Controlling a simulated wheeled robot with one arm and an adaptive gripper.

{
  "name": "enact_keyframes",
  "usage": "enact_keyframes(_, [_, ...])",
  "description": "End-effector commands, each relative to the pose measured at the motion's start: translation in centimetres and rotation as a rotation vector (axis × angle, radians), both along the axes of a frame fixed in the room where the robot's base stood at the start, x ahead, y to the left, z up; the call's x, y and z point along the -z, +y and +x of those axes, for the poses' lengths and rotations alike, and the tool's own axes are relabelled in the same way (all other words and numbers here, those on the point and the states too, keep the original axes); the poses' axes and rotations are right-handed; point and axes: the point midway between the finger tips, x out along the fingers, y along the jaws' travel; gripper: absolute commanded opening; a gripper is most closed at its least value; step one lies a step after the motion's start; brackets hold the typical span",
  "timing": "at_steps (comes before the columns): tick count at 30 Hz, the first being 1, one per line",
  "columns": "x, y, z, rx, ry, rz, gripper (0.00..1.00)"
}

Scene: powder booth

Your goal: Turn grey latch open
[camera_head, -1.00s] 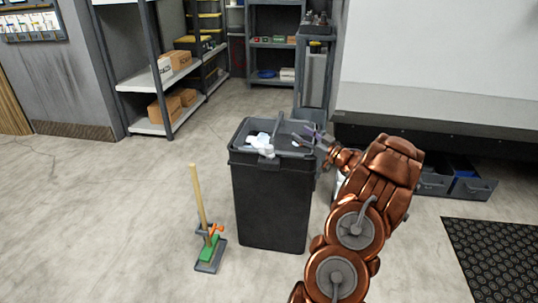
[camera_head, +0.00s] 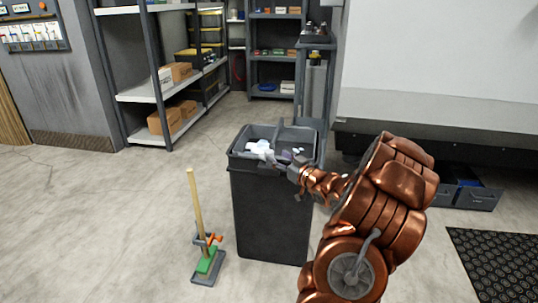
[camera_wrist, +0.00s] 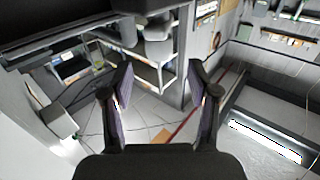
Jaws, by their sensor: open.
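A dark bin (camera_head: 268,215) with a grey rim stands in the middle of the head view, white crumpled matter (camera_head: 261,150) in its open top. I cannot pick out a grey latch for certain in the head view. My gripper (camera_head: 287,158) is at the bin's top, over its right front rim; I cannot tell whether it touches. In the wrist view my gripper (camera_wrist: 160,82) shows two purple-padded fingers spread apart with nothing between them. A rounded grey piece (camera_wrist: 156,40) lies beyond the fingertips; I cannot tell whether it is the latch.
A wooden handle (camera_head: 196,205) stands upright in a grey and green holder (camera_head: 207,265) left of the bin. Shelving (camera_head: 150,90) with cartons is behind left. A white cabinet (camera_head: 440,60) is on the right, with a dark mat (camera_head: 490,265) on the floor. The left floor is clear.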

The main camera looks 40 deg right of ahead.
Motion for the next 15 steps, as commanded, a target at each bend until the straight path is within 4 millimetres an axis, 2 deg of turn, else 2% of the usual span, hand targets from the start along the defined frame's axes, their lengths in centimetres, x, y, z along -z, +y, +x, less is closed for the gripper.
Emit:
enact_keyframes(9, [0.2,-0.3,3.8,-0.002,0.001,0.001,0.60])
enact_keyframes(15, [0.1,-0.5,5.2,-0.001,-0.001,-0.002,0.60])
